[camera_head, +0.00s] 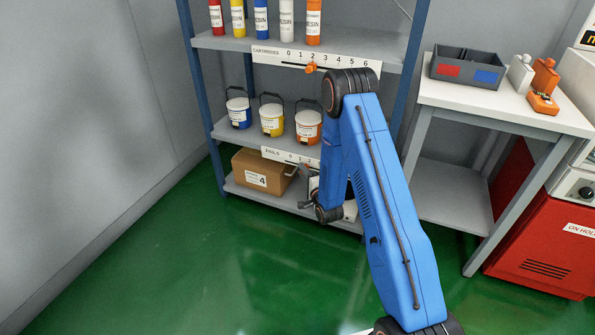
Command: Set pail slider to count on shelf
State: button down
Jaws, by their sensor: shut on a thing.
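The pails strip (275,155) runs along the edge of the middle shelf. Its 0 and 1 show; my arm hides the numbers farther right. A small reddish pail slider (308,162) shows in part at the strip, just right of the 1. On the shelf above it stand a blue-labelled pail (238,109), a yellow-labelled pail (272,118) and an orange-labelled pail (308,127). My arm covers the shelf to their right, so more pails there cannot be ruled out. My gripper (311,181), partly hidden, is at the strip, shut on the pail slider.
The upper cartridges strip (340,63) has an orange slider (311,68) near 2, below several cartridges. A cardboard box (262,172) marked 4 sits on the bottom shelf. A white table (450,100) with a grey bin (466,67) stands right. Green floor is open at left.

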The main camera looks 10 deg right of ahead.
aim_at(311, 168)
jog(key=s+d, duration=0.3)
jog(key=d, duration=0.2)
jog(key=shift+s, duration=0.35)
jog(key=c, duration=1.6)
grip_release()
